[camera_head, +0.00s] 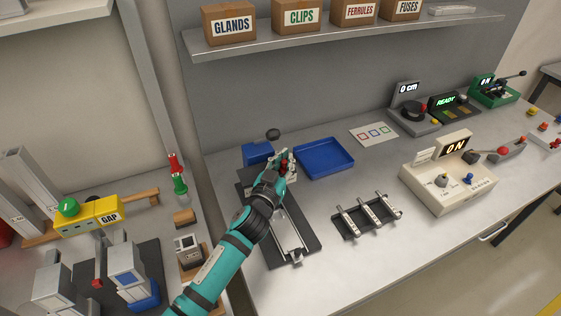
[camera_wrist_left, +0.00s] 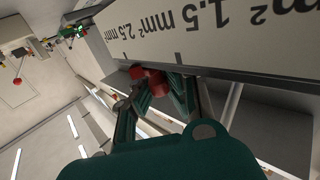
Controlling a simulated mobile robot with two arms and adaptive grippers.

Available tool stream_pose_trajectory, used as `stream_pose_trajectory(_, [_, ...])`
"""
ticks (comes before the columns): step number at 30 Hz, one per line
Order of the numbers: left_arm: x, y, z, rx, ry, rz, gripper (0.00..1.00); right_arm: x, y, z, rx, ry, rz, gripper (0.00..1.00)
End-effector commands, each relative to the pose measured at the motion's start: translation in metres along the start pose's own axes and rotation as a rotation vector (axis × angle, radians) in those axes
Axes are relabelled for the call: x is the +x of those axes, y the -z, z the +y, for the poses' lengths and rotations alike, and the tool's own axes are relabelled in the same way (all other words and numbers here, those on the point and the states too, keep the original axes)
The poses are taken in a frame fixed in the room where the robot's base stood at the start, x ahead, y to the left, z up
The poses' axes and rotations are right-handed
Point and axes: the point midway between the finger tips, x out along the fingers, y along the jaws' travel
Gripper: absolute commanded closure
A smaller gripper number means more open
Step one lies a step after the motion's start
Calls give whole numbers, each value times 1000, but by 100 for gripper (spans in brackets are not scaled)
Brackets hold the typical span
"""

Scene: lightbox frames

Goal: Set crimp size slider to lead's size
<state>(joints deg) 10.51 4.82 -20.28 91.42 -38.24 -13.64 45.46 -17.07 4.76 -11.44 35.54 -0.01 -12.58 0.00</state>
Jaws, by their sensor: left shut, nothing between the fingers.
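My left gripper (camera_head: 284,162) is over the blue crimp station (camera_head: 258,152), at the far end of its dark base plate. A red slider knob (camera_wrist_left: 154,80) shows right at the fingertips of my left gripper (camera_wrist_left: 150,92). The gripper is shut and empty; whether it touches the knob I cannot tell. The knob's exact setting is hard to read. No lead can be made out clearly. My right gripper is out of view.
A blue tray (camera_head: 344,169) lies behind and right of the station. A dark rack with silver bars (camera_head: 368,213) stands to the right. A white box showing "ON" (camera_head: 438,190) is farther right. A shelf (camera_head: 345,38) with labelled boxes hangs above.

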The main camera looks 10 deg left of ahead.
Motion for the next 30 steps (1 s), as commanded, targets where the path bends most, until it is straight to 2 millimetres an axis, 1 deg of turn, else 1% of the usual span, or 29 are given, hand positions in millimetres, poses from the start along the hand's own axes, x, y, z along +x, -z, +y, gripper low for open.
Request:
stream_pose_trajectory(1, [-2, -4, 6, -10, -11, -7, 100, 0, 0, 0, 0, 0, 0, 60])
stream_pose_trajectory(2, [-2, -4, 6, -10, -11, -7, 97, 0, 0, 0, 0, 0, 0, 60])
stream_pose_trajectory(9, [-2, -5, 5, -8, -9, -7, 66, 0, -1, -1, 0, 1, -1, 60])
stream_pose_trajectory(10, [-2, -5, 5, -7, -8, -7, 62, 0, -1, -1, 0, 1, -1, 60])
stream_pose_trajectory(11, [-2, -4, 4, -7, -8, -7, 60, 0, -1, -1, 0, 1, -1, 60])
stream_pose_trajectory(23, [-2, -3, 1, -3, -2, -5, 60, 0, -2, -5, 1, 6, -4, 60])
stream_pose_trajectory(26, [-9, -4, 1, -3, -2, -6, 60, 0, -2, -4, 1, 5, -3, 60])
stream_pose_trajectory(29, [-25, -4, 2, -4, -3, -7, 60, 0, -2, -4, 1, 5, -3, 60])
stream_pose_trajectory(30, [-33, -5, 3, -6, -5, -8, 60, 0, -2, -4, 1, 4, -3, 60])
